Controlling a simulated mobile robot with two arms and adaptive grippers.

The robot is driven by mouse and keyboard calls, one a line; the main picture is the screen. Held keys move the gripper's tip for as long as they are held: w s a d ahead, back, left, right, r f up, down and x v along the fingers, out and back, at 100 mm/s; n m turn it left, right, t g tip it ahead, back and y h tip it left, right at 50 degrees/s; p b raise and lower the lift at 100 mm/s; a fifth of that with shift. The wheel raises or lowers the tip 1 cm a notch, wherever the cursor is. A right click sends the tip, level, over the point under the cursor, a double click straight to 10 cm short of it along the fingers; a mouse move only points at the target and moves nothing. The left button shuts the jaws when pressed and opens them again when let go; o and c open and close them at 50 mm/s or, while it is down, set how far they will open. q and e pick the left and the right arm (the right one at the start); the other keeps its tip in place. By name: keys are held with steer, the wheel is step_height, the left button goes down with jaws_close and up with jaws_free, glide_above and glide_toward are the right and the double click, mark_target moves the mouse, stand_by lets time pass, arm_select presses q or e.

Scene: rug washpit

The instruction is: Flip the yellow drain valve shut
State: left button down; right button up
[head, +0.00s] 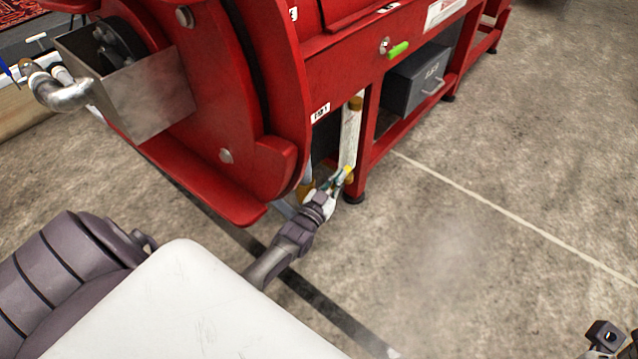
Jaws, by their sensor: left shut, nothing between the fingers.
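The yellow drain valve (347,169) shows as a small yellow piece low under the red machine, beside the foot of a pale upright tube with brass-coloured ends. My left gripper (338,183) reaches in from the lower left, with its fingertips close to the yellow piece. Its fingers are shut with nothing between them. I cannot tell whether they touch the valve. The gripper hides part of the valve and its pipework, so the handle's position is unclear.
The red machine (330,70) stands above and around the valve, with a frame leg just right of it. A grey drawer box (415,82) sits under the frame. A green handle (398,49) sticks out above.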

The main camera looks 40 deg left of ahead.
arm_select(q)
steer(key=shift+s, duration=0.1)
steer(key=s+f, duration=0.1)
steer(key=s, duration=1)
steer(key=shift+s+d+f, duration=0.25)
steer(key=shift+s+d, duration=0.1)
